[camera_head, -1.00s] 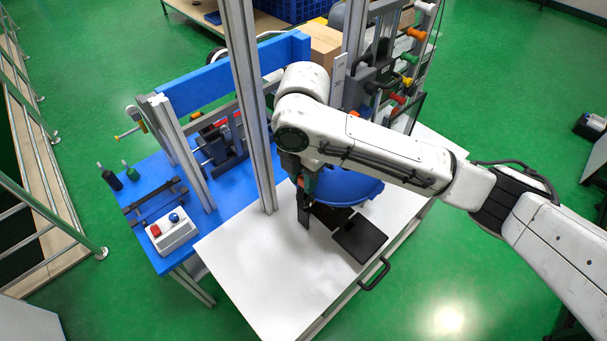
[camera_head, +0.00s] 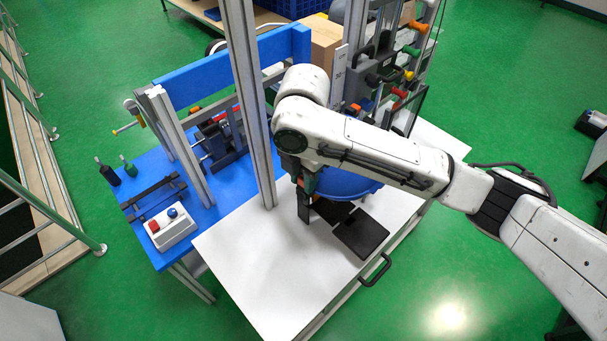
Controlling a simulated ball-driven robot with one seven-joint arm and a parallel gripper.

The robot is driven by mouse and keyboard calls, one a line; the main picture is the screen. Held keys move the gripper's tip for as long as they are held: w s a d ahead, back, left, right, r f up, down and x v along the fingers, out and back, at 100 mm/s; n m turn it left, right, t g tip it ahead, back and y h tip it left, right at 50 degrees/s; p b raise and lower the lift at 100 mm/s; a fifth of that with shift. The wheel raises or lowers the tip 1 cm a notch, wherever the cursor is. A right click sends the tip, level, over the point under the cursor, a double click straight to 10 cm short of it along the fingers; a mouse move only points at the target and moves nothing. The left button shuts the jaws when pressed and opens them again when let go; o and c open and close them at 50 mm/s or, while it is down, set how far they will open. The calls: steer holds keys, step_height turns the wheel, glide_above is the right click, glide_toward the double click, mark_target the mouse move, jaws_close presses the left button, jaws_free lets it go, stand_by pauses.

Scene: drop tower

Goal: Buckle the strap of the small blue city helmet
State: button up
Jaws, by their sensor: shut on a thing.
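The small blue city helmet (camera_head: 347,184) sits on the white table, behind and to the right of my gripper. My arm covers much of it from above. My gripper (camera_head: 304,208) points down just left of the helmet, low over the white table. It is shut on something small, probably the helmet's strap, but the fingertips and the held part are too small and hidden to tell. The buckle does not show clearly. A black flat stand or plate (camera_head: 362,236) lies in front of the helmet.
A metal upright (camera_head: 254,110) stands close left of my gripper. The blue bench (camera_head: 225,182) with a red-and-blue button box (camera_head: 171,228) is further left. A rack with coloured handles (camera_head: 400,60) stands behind. The front of the white table (camera_head: 270,270) is clear.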

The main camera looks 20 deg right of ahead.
steer(key=shift+f, duration=0.45)
stand_by(0.4)
steer(key=o, duration=0.9)
step_height(320, 180, up, 11)
steer(key=shift+f+b, duration=0.1)
steer(key=shift+b, duration=0.3)
